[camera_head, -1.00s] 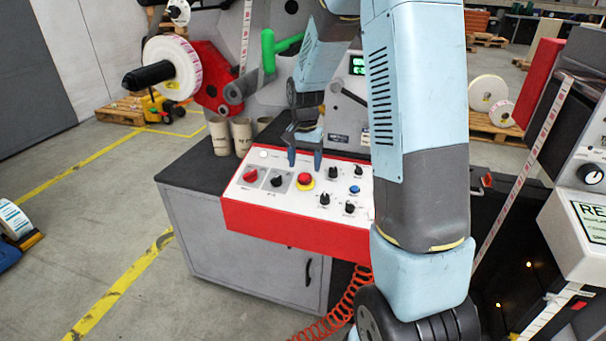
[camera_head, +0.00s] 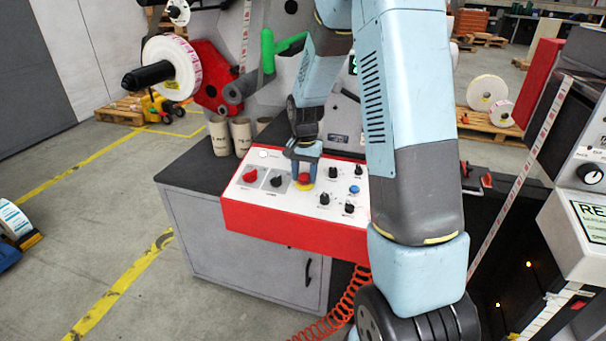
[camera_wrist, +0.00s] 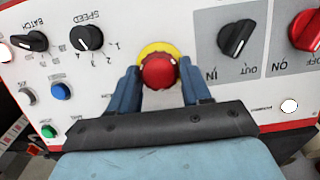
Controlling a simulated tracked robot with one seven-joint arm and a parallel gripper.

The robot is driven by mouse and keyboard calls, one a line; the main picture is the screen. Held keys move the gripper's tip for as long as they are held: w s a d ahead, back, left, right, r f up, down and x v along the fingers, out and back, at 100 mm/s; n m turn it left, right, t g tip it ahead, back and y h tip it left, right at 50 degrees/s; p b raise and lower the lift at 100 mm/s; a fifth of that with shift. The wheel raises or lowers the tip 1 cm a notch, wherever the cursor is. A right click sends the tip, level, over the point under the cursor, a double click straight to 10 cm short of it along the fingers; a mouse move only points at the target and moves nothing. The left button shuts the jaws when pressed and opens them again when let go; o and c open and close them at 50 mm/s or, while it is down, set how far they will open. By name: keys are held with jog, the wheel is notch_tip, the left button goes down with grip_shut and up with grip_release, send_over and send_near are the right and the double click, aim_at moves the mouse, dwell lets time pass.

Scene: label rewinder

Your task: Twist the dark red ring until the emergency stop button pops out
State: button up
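The emergency stop button (camera_wrist: 159,72) is a red mushroom head on a yellow disc (camera_wrist: 158,48), on the white control panel. Its dark red ring cannot be clearly told apart from the head in the wrist view. In the head view the red button (camera_head: 304,179) shows between the fingers, with the yellow disc partly hidden. My gripper (camera_wrist: 160,85) is open, one blue finger on each side of the button. Small gaps seem to separate the fingers from it; contact cannot be told. In the head view my gripper (camera_head: 303,178) points down at the panel.
Close by on the panel are a black IN/OUT knob (camera_wrist: 237,38), a red ON/OFF knob (camera_wrist: 305,30), a SPEED knob (camera_wrist: 87,37) and a BATCH knob (camera_wrist: 30,41). A blue button (camera_wrist: 61,91) and a green button (camera_wrist: 48,131) lie to the left. Cardboard cores (camera_head: 241,135) stand behind the panel.

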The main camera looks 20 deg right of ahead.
jog(key=c, duration=0.4)
jog(key=shift+a, duration=0.15)
jog(key=shift+c, duration=0.5)
jog(key=shift+m, duration=0.4)
jog(key=m, duration=0.2)
jog(key=shift+m+t+y, duration=0.4)
jog(key=shift+s+m+t, duration=0.1)
jog(key=shift+m+t, duration=0.4)
jog(key=shift+m, duration=1.6)
jog(key=shift+r, duration=0.1)
jog(key=o, duration=1.1)
jog(key=shift+d, duration=0.25)
jog(key=shift+c, duration=0.2)
